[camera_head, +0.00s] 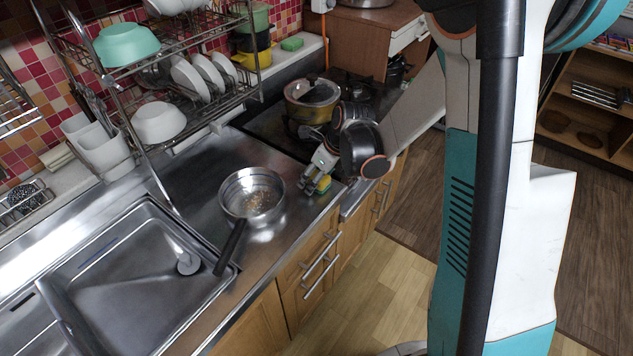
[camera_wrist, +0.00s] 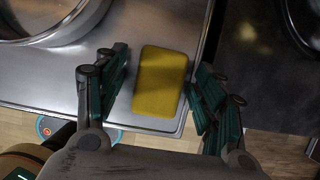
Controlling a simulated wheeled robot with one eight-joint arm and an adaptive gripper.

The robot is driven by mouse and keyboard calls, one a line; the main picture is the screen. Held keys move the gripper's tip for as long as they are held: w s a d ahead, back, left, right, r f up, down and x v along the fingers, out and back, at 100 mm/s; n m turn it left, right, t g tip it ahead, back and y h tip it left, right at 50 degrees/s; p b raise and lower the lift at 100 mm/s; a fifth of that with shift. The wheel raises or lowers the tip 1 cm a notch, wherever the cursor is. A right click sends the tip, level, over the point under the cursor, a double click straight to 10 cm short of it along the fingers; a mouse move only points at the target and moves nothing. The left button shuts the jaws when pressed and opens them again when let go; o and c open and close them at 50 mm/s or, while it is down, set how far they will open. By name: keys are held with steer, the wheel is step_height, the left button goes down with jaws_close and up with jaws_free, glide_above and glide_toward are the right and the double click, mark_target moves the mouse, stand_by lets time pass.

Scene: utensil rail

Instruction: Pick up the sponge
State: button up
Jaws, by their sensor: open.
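A yellow sponge (camera_wrist: 161,80) lies flat on the steel counter near its front corner. My gripper (camera_wrist: 162,62) is open above it, with one dark green finger pad on each side of the sponge and a gap showing on the left. The right pad is close to the sponge's right edge; I cannot tell whether they touch. In the head view my gripper (camera_head: 317,172) points down at the counter's right end, and a bit of yellow sponge (camera_head: 323,187) shows at the fingers, mostly hidden.
A steel pan (camera_head: 252,195) with a black handle sits left of my gripper, beside the sink (camera_head: 125,290). A pot (camera_head: 312,97) stands on the dark stove (camera_head: 262,125). A green sponge-like block (camera_head: 292,44) lies on the back ledge. A dish rack (camera_head: 190,95) stands behind.

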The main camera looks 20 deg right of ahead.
steer(key=c, duration=1)
steer(key=shift+r, duration=0.2)
step_height(320, 180, up, 20)
steer(key=p, duration=0.6)
steer(key=shift+f, duration=0.15)
steer(key=shift+o, duration=0.2)
steer(key=shift+f, duration=0.1)
steer(key=shift+c, duration=0.4)
